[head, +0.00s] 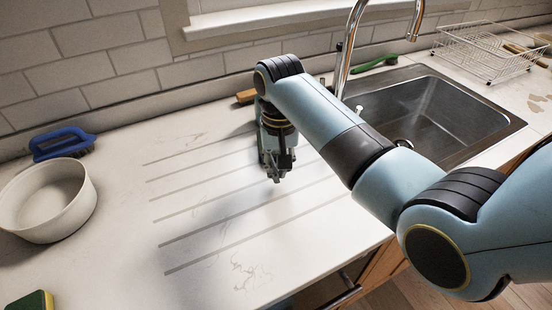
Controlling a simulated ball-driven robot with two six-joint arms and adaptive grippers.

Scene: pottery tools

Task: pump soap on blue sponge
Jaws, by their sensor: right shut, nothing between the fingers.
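My right gripper (276,176) points down over the ribbed drainboard, left of the sink; it is shut and empty. A blue object with a looped handle (62,143), which looks like a scrub brush, lies at the far left by the wall, well apart from the gripper. A sponge with a dark green top and yellow edge (30,300) is cut off at the lower left corner. I see no plainly blue sponge. No soap bottle shows clearly; a small white tip (360,110) peeks above my right arm, and I cannot tell what it is. My left gripper is out of view.
A pale round bowl (46,200) stands at the left. The steel sink (430,110) and chrome faucet (350,50) are at the right. A green brush (375,64) lies behind the sink, and a wire rack (488,50) stands beyond. The middle drainboard is mostly clear.

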